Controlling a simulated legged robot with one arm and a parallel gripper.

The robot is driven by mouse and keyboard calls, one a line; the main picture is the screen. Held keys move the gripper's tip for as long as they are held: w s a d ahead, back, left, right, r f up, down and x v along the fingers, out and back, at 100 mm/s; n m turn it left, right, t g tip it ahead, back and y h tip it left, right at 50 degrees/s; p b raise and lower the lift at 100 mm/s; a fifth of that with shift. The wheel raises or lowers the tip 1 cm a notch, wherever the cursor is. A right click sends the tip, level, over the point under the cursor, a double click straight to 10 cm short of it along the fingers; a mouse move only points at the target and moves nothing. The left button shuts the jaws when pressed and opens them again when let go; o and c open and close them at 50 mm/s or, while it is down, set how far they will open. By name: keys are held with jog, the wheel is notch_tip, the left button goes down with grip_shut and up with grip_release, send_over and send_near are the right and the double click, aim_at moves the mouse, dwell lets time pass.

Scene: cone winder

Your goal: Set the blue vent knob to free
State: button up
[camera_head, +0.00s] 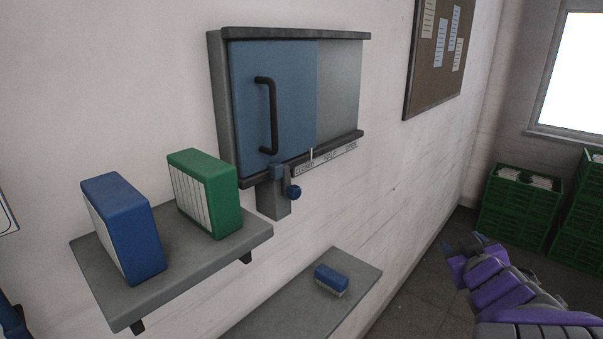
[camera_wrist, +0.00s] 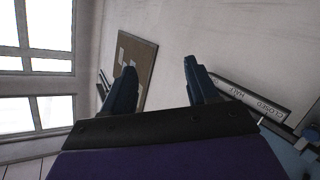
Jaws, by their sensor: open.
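The blue vent knob (camera_head: 294,192) sits on a grey bracket (camera_head: 273,199) below a wall-mounted vent with a blue sliding panel (camera_head: 295,100). The panel covers the left part of the opening and has a black handle (camera_head: 266,115). The knob's setting is too small to read. My gripper (camera_head: 462,246) is at the lower right in the head view, well apart from the knob. In the wrist view my gripper (camera_wrist: 160,82) is open with nothing between its dark blue fingers. The vent's label strip (camera_wrist: 255,102) shows to their right.
A shelf (camera_head: 195,265) at left holds a blue box (camera_head: 125,228) and a green box (camera_head: 205,192). A lower shelf (camera_head: 285,315) holds a blue brush (camera_head: 331,280). Green crates (camera_head: 520,208) stand at right beneath a window. Floor between the wall and crates looks clear.

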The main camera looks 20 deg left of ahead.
jog(key=w+a+r+n+g+y+p, duration=0.1)
jog(key=a+r+n+y+p, duration=0.1)
jog(key=a+n+y, duration=0.3)
jog(key=a+r+n+g+y+p, duration=0.1)
jog(key=a+r+y+p, duration=0.15)
jog(key=a, duration=0.55)
jog(key=n+g+y+p, duration=0.35)
jog(key=g+y, duration=0.25)
jog(key=y, duration=0.2)
send_near(298, 194)
jog(key=shift+n+h, duration=0.25)
jog(key=p+x, duration=0.1)
jog(key=x, duration=1)
jog(key=shift+s+a+r+p, duration=0.1)
jog(key=shift+a+r+p, duration=0.1)
jog(key=shift+p, duration=0.1)
jog(key=shift+a, duration=0.2)
jog(key=shift+d, duration=0.45)
jog(key=shift+c, duration=0.7)
jog(key=shift+a, duration=0.1)
grip_shut()
